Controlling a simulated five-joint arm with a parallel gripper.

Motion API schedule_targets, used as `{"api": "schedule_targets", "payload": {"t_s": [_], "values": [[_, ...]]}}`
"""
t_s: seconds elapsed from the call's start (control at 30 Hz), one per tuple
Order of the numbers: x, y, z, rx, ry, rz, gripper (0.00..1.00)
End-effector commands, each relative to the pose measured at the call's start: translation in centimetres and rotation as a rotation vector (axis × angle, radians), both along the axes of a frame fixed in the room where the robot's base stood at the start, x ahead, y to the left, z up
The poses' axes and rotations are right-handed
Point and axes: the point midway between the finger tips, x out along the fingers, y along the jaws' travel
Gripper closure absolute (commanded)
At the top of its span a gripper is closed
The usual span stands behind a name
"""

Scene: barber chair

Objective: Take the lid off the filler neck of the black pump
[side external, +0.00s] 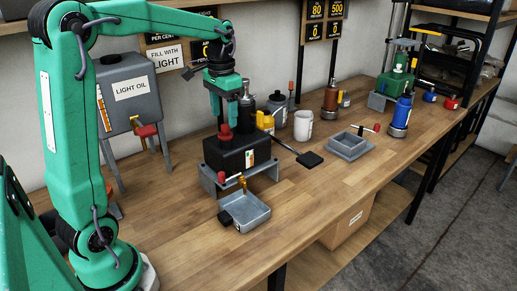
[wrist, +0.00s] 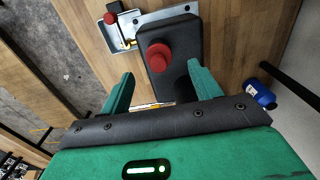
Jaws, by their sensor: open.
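The black pump (side external: 225,153) is a dark box on a grey metal stand; its body also shows in the wrist view (wrist: 182,65). The red lid (side external: 225,132) sits on top of the pump, towards its left end. In the wrist view the lid (wrist: 159,57) lies ahead of my gripper, between the lines of the two fingers. My gripper (side external: 232,113) points down above the pump, with its fingers apart and nothing held. The wrist view shows both green fingers (wrist: 161,70) spread wide. The neck under the lid is hidden.
A grey tray (side external: 252,216) stands in front of the pump. A black pedal (side external: 310,159) sticks out to the right. The light oil tank (side external: 118,110) is at left. Bench right of the tray is clear.

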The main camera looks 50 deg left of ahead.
Motion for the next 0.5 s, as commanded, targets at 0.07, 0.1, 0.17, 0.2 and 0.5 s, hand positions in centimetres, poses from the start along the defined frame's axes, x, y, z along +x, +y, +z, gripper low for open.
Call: {"api": "schedule_targets", "payload": {"t_s": [0.07,0.1,0.17,0.2,0.5], "values": [[-0.1,-0.1,-0.8,-0.001,0.003,0.000,0.37],[-0.1,-0.1,-1.3,-0.001,0.003,-0.001,0.37],[-0.1,-0.2,-2.0,-0.001,0.003,-0.001,0.37],[-0.1,-0.2,-2.5,-0.001,0.003,-0.001,0.37],[-0.1,-0.2,-4.5,0.000,0.000,0.000,0.37]]}}
